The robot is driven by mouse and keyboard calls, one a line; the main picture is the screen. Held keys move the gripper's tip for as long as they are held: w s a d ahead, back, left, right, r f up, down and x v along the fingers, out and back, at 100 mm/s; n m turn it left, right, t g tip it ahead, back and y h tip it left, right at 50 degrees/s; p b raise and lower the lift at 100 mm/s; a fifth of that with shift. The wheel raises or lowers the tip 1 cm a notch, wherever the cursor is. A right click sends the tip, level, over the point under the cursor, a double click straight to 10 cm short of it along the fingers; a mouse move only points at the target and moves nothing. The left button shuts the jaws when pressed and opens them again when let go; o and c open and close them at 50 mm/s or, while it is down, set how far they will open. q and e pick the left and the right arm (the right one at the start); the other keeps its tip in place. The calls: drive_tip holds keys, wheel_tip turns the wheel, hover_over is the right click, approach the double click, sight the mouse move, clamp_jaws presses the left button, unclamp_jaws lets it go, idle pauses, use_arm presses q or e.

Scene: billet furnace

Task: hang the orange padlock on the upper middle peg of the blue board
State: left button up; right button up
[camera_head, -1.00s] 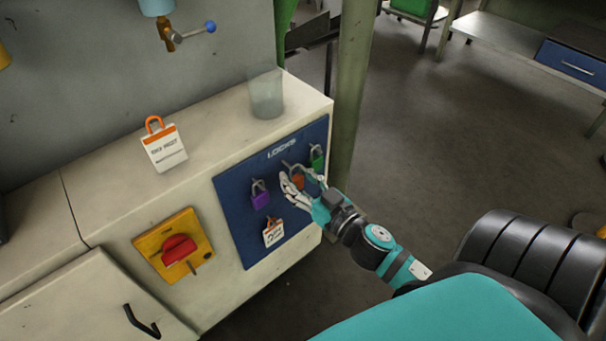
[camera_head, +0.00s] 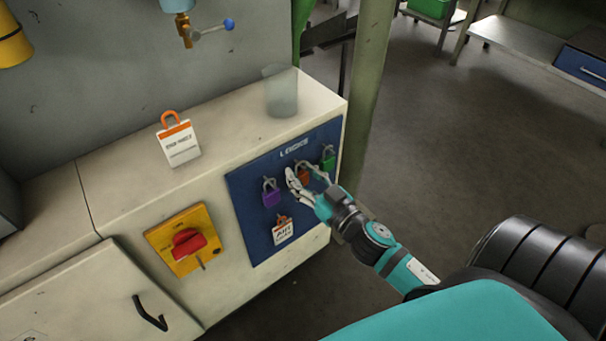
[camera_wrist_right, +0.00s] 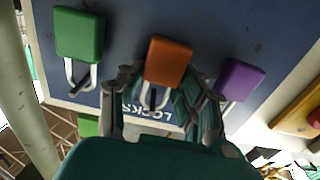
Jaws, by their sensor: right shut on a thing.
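The orange padlock (camera_head: 303,174) is at the upper middle of the blue board (camera_head: 251,228), between a purple padlock (camera_head: 271,197) and a green padlock (camera_head: 328,162). My right gripper (camera_head: 307,182) is shut on it, with fingers on both sides of its body. In the right wrist view, the orange padlock (camera_wrist_right: 168,62) sits between the fingertips (camera_wrist_right: 160,82), shackle toward the board's label. A dark peg (camera_wrist_right: 153,98) shows within the shackle's outline. I cannot tell whether the shackle is around the peg or in front of it. My left gripper is out of view.
A white tag (camera_head: 282,232) with an orange top hangs low on the board. A yellow plate with a red rotary switch (camera_head: 187,242) is to the left. A clear cup (camera_head: 281,92) and a white-orange tag (camera_head: 178,143) stand on the cabinet top. A green post (camera_head: 366,80) rises behind.

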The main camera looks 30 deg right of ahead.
idle(0.3)
drive_tip(key=o, duration=1.2)
drive_tip(key=shift+o, duration=0.2)
